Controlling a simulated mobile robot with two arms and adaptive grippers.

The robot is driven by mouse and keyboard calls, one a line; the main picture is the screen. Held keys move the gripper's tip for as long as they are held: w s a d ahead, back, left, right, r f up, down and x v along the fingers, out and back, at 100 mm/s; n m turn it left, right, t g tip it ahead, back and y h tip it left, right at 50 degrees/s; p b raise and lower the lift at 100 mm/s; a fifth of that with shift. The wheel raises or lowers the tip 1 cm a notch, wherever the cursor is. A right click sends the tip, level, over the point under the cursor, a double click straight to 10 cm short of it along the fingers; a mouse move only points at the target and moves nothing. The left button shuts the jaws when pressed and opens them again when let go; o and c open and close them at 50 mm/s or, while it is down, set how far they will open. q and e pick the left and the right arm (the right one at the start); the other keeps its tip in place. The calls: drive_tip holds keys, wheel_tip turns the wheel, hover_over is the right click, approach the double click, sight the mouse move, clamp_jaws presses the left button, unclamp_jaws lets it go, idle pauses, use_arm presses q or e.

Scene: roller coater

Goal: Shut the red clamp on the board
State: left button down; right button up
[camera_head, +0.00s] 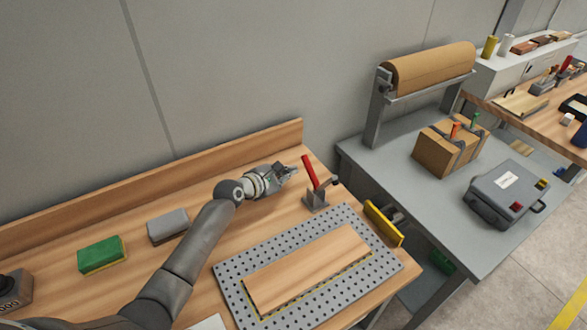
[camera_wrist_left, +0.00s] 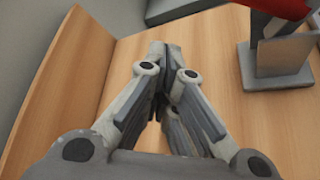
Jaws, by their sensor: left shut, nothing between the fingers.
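The red clamp (camera_head: 310,172) stands at the far right corner of the wooden bench, behind the perforated plate. Its red handle points up, tilted a little to the left, above a grey base (camera_head: 316,200). The wooden board (camera_head: 306,267) lies flat on the grey perforated plate (camera_head: 232,280). My left gripper (camera_head: 293,171) is just left of the clamp handle, with its fingers shut and empty. In the left wrist view the shut fingers (camera_wrist_left: 165,62) are over bare bench, and the clamp's grey base (camera_wrist_left: 275,65) is at the upper right, apart from them. My right gripper is not in view.
A green-and-yellow sponge (camera_head: 100,254) and a grey block (camera_head: 167,226) lie on the bench's left half. A yellow-faced item (camera_head: 383,222) is at the bench's right edge. A grey table with a paper roll (camera_head: 430,67), a carton (camera_head: 440,151) and a grey case (camera_head: 505,193) stands to the right.

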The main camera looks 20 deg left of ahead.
use_arm(q)
drive_tip(key=d+r+p, duration=0.1)
drive_tip(key=r+p, duration=0.1)
drive_tip(key=shift+s+d+r+p, duration=0.25)
drive_tip(key=shift+s+d+p, duration=0.05)
drive_tip(key=shift+s+d, duration=0.1)
drive_tip(key=shift+s+d+r, duration=0.2)
drive_tip(key=shift+d+r, duration=0.1)
drive_tip(key=shift+w+f, duration=0.1)
